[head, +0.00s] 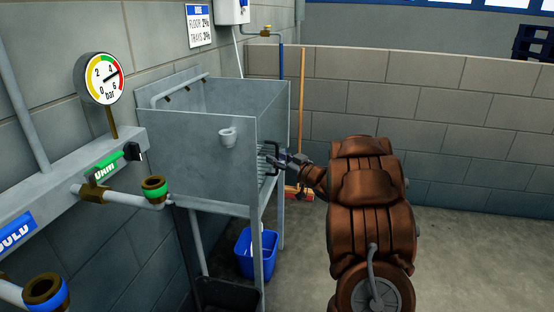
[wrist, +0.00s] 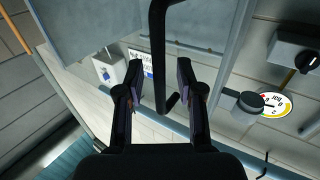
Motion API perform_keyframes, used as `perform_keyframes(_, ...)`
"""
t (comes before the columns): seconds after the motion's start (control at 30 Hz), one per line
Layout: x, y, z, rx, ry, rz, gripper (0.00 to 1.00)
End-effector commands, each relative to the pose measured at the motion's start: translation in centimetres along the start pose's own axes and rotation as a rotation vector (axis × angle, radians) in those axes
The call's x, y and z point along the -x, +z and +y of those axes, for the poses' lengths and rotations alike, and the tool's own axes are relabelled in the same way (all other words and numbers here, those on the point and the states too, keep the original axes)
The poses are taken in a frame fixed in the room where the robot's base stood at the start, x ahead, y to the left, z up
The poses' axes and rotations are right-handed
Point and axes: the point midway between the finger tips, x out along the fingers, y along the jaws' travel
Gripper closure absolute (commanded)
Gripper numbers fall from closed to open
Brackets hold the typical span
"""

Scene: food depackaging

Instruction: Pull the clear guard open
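A black bar handle (head: 272,153) stands at the open-looking right side of the grey metal booth (head: 190,150). I cannot clearly make out the clear guard itself in the head view; the handle appears to be on its side of the booth. My gripper (head: 287,160) is at the handle. In the wrist view, the fingers of my gripper (wrist: 160,75) are spread apart, with the black handle (wrist: 158,45) running between them. Gaps show on both sides of the bar. A pale, smooth panel (wrist: 85,25) lies beyond it at the upper left.
A blue bin (head: 257,253) and a dark bin (head: 226,295) stand under the booth. A pressure gauge (head: 101,79) and pipes with green and blue rings are on the left wall. A wooden pole (head: 302,110) leans behind. The floor at right is clear.

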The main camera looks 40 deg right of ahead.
Motion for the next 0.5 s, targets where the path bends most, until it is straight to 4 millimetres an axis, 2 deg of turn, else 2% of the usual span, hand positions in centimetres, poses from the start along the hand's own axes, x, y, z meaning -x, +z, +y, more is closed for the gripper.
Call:
perform_keyframes(0.33, -0.38, 0.06, 0.01, -0.001, 0.001, -0.001, 0.63)
perform_keyframes(0.5, -0.36, 0.08, 0.02, -0.001, 0.001, -0.002, 0.81)
